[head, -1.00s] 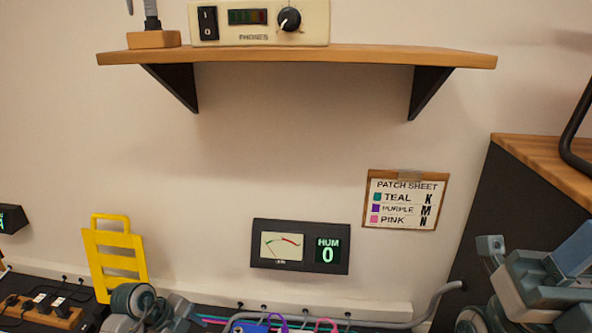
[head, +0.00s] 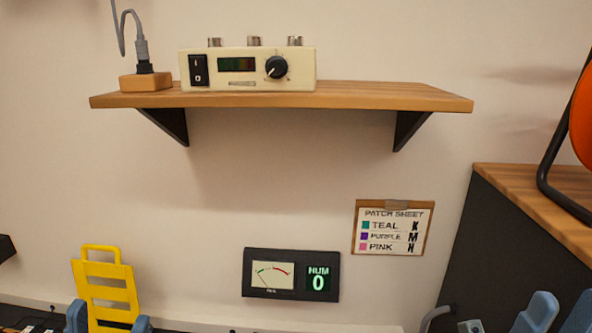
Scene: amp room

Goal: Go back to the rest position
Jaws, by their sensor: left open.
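My left gripper (head: 109,322) is at the bottom left edge. Its two blue fingertips stand apart in front of the lower part of a yellow slatted stand (head: 104,288), with nothing seen held between them. My right arm (head: 537,314) shows only as blue and grey parts at the bottom right corner, in front of the dark cabinet side. Its jaws cannot be made out clearly, and the rest of both arms is below the picture.
A wooden wall shelf (head: 350,97) holds a cream phones box (head: 215,80) and a wooden block (head: 146,82) with a cabled plug. Below hang a hum meter (head: 291,274) reading 0 and a patch sheet (head: 393,228). A wood-topped cabinet (head: 530,190) stands at right.

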